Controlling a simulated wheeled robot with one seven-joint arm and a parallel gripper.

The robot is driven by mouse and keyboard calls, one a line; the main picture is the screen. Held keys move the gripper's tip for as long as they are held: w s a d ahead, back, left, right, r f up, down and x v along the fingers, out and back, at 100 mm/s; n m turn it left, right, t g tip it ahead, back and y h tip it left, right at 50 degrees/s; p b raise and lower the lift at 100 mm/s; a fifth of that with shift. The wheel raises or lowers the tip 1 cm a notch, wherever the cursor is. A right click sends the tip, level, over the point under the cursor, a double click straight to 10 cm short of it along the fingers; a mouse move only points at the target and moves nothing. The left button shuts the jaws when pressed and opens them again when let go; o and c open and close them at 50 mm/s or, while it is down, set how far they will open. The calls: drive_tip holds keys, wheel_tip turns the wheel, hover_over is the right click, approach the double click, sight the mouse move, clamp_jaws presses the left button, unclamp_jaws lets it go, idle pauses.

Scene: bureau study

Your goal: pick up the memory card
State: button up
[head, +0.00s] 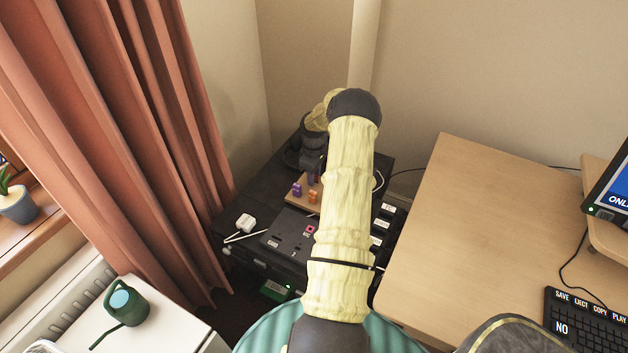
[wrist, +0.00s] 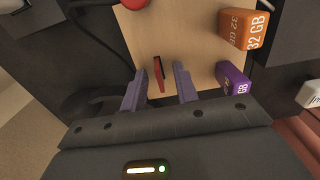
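Small upright blocks stand on a wooden board (wrist: 195,35). An orange one marked 32 GB (wrist: 238,27) and a purple one marked 32 GB (wrist: 233,79) are right of my gripper in the wrist view. A thin red and black piece (wrist: 159,73), seen nearly edge-on, stands between my fingers; no label on it is readable, so I cannot tell whether it is the memory card. My gripper (wrist: 158,70) is open, with a gap on both sides of the red piece. In the head view my arm hides part of the board; the purple (head: 296,188) and orange (head: 313,197) blocks show beside it.
The board sits on a dark unit with a slotted panel (head: 286,236) and a white plug (head: 245,222). A round red thing (wrist: 135,3) is at the wrist view's top edge. A wooden desk (head: 450,230) is at right, a curtain (head: 130,130) at left.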

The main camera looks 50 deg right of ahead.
drive_tip(key=shift+c, duration=0.2)
clamp_jaws()
drive_tip(key=shift+r, duration=0.1)
wheel_tip(320, 180, up, 10)
idle(0.5)
drive_tip(key=shift+a, duration=0.1)
idle(0.3)
